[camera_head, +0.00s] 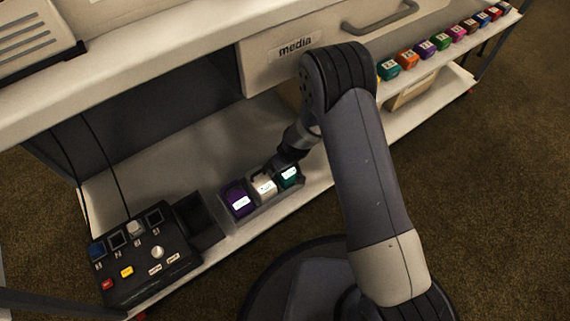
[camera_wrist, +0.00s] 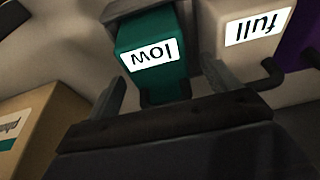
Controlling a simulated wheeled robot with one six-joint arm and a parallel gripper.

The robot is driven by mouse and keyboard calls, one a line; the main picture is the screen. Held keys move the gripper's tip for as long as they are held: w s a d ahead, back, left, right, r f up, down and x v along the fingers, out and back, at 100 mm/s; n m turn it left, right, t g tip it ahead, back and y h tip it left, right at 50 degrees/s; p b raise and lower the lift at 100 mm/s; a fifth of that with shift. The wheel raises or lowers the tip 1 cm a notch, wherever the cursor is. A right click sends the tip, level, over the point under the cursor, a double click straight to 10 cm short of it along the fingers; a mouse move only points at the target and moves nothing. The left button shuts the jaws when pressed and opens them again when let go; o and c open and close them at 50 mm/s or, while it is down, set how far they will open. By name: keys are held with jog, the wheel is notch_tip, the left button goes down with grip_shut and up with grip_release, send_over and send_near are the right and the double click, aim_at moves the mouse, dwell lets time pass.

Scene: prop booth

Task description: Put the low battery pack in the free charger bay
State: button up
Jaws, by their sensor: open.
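The low battery pack is teal with a white "low" label (camera_wrist: 155,58), upside down in the wrist view. It is the rightmost pack in the head view (camera_head: 289,176), in a grey holder (camera_head: 266,207). A white pack (camera_head: 264,188) labelled "full" (camera_wrist: 248,45) stands beside it, then a purple pack (camera_head: 238,199). My gripper (camera_wrist: 166,76) is open, its fingers apart at either side of the teal pack's near end; contact cannot be told. In the head view my gripper (camera_head: 290,157) is dark and partly hidden. No bay is clearly marked as the free charger bay.
A black panel box (camera_head: 145,262) with buttons and several square slots stands at the left, some slots dark. An empty dark bin (camera_head: 199,221) sits between it and the holder. A drawer (camera_head: 340,45) overhangs the shelf. Several coloured blocks (camera_head: 441,41) line the right shelf.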

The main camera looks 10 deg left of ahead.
jog(key=p+v, duration=0.4)
jog(key=v, duration=0.7)
jog(key=shift+p, duration=0.3)
jog(key=shift+a+f, duration=0.1)
jog(key=shift+f, duration=0.1)
jog(key=b+x, duration=0.4)
jog(key=x, duration=0.6)
jog(key=shift+w+f+b, duration=0.1)
jog(key=shift+f+b, duration=0.25)
jog(key=shift+f, duration=0.05)
jog(key=shift+r, duration=0.2)
